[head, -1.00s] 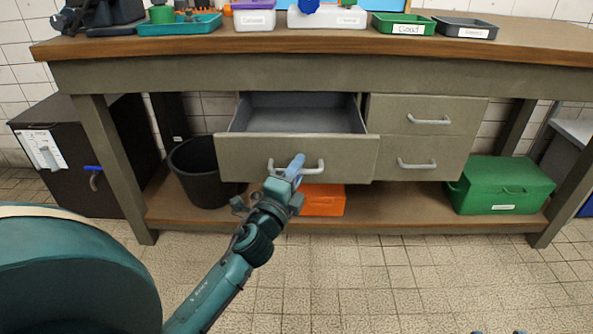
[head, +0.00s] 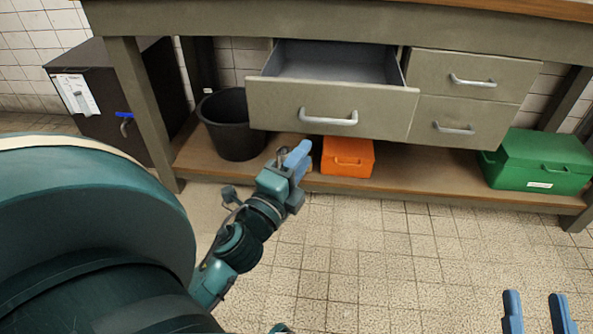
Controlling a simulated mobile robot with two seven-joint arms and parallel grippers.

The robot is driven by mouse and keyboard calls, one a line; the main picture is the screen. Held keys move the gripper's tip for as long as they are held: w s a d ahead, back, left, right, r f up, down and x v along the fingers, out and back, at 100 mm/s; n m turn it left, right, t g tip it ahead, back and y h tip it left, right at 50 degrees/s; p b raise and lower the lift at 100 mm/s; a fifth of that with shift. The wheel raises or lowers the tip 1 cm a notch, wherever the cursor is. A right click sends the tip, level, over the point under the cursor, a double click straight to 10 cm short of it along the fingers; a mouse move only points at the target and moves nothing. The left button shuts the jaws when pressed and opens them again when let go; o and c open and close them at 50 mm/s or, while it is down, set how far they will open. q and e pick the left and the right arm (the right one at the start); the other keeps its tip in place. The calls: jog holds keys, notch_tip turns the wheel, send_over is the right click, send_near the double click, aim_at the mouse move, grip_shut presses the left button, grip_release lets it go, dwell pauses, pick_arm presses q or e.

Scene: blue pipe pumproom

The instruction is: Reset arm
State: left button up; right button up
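My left gripper (head: 296,156) is at the centre left, with blue fingertips. It is below and to the left of the open drawer's handle (head: 328,117) and apart from it. Its fingers overlap in this view, so its opening is hard to judge. My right gripper (head: 536,308) shows at the bottom right corner. Its two blue fingers are apart with nothing between them. The drawer (head: 330,108) is pulled out and its visible grey inside is empty.
The workbench (head: 340,20) has two shut drawers (head: 470,78) on the right. A black bin (head: 232,125), an orange box (head: 347,157) and a green box (head: 540,162) stand on the lower shelf. A dark cabinet (head: 120,95) stands at left. The tiled floor in front is clear.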

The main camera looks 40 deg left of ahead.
pick_arm(q)
jog(key=shift+v, duration=0.8)
pick_arm(e)
jog(key=shift+w+d+r+n+y, duration=0.1)
jog(key=shift+w+r+n+y, duration=0.1)
jog(key=shift+r, duration=0.15)
jog(key=shift+w+r+n+y, duration=0.1)
jog(key=shift+r+n+y, duration=0.1)
jog(key=shift+r, duration=0.15)
jog(key=shift+f, duration=0.1)
